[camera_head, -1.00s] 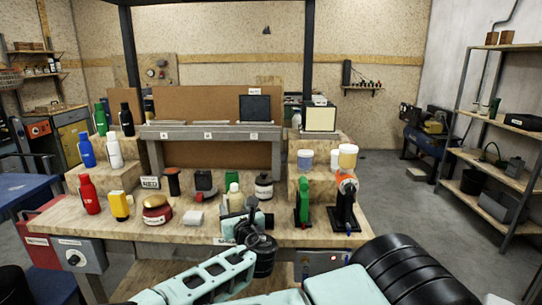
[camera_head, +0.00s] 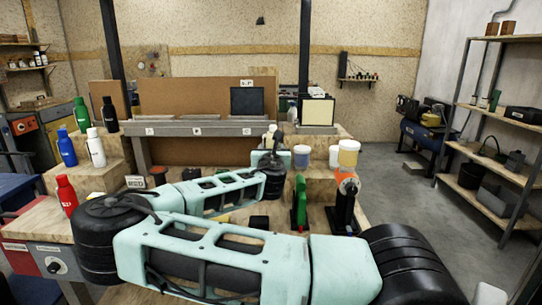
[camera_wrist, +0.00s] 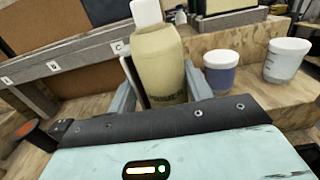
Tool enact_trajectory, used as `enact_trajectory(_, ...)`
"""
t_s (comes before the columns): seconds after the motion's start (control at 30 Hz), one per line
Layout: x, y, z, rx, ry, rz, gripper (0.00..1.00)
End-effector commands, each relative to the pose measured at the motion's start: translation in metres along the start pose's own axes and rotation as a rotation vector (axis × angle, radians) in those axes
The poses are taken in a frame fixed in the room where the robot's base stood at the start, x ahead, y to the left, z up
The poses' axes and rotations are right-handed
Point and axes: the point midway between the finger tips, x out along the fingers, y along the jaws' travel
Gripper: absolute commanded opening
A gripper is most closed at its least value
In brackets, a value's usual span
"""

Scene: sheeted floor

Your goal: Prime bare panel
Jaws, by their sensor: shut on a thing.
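My gripper (camera_head: 271,160) is shut on a cream bottle with a white cap (camera_wrist: 160,65), held upright above the bench in front of the rack. In the wrist view the fingers stand on both sides of the bottle. In the head view only the bottle's top (camera_head: 270,135) shows past my gripper. A dark panel (camera_head: 250,102) stands on the grey rack (camera_head: 170,131) above its rightmost label; its lower edge also shows in the wrist view (camera_wrist: 105,11). A cream panel in a dark frame (camera_head: 317,112) stands to the right.
A blue-grey pot (camera_head: 301,157) and a white pot (camera_head: 333,157) stand on the right wooden step. A green tool (camera_head: 300,203) and an orange-and-black sprayer (camera_head: 345,190) stand in front. Red (camera_head: 66,194), blue, white, green and black bottles stand on the left steps. My arm hides much of the bench.

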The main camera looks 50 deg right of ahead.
Motion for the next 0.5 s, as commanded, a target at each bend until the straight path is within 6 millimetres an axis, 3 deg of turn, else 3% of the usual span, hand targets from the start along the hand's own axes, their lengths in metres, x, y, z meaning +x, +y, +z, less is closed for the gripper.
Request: enact_trajectory(0.5, -0.003, 0.110, 0.000, -0.003, -0.002, 0.011, 0.42)
